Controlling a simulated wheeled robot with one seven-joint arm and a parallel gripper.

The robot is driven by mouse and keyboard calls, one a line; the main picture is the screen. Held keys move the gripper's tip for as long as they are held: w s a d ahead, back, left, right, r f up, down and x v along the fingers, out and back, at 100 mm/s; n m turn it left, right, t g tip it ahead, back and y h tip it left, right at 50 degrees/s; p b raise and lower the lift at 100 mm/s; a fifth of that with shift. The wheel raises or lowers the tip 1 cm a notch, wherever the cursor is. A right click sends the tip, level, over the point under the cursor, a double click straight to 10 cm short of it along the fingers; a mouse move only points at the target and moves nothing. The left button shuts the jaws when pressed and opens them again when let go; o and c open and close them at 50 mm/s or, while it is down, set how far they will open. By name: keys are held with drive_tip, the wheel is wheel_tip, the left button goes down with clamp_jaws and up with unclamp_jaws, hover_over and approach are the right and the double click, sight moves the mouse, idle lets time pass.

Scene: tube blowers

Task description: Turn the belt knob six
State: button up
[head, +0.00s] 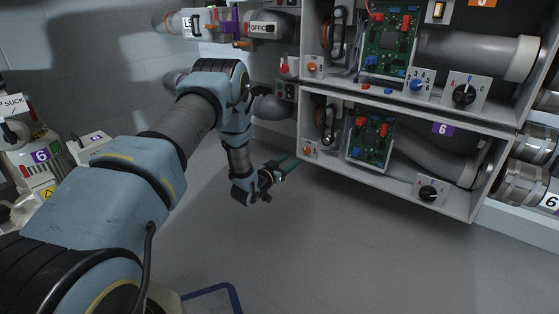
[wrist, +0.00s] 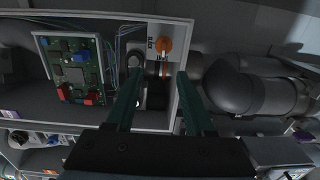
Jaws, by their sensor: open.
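An orange knob (head: 308,149) sits on a small plate at the left end of the lower open box (head: 400,200), which carries a purple 6 label (head: 441,128). A dark belt loop stands beside it. In the wrist view the orange knob (wrist: 165,44) shows on a white plate, ahead of and between the finger lines. My gripper (head: 293,163) is just below and left of the box's left end. In the wrist view my gripper (wrist: 160,74) has its two green fingers apart with nothing held. The knob's exact pointer direction is too small to read.
A green circuit board (head: 370,142) and a black knob (head: 428,192) are in the same box. A similar box (head: 430,50) lies above. Grey pipes (wrist: 260,95) run beside the knob in the wrist view. The floor (head: 330,250) below is clear.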

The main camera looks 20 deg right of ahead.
sight(305, 151)
drive_tip(key=shift+h, duration=0.3)
drive_tip(key=b+x, duration=0.1)
drive_tip(key=x, duration=0.2)
drive_tip(key=f+b+x, duration=0.1)
drive_tip(key=b+x, duration=0.1)
drive_tip(key=x, duration=0.1)
drive_tip(key=b+x, duration=0.2)
drive_tip(key=x, duration=0.1)
drive_tip(key=shift+w+f, duration=0.4)
drive_tip(key=shift+w+d+r+b, duration=0.2)
drive_tip(key=shift+w+d+b, duration=0.15)
drive_tip(key=shift+d, duration=0.3)
clamp_jaws()
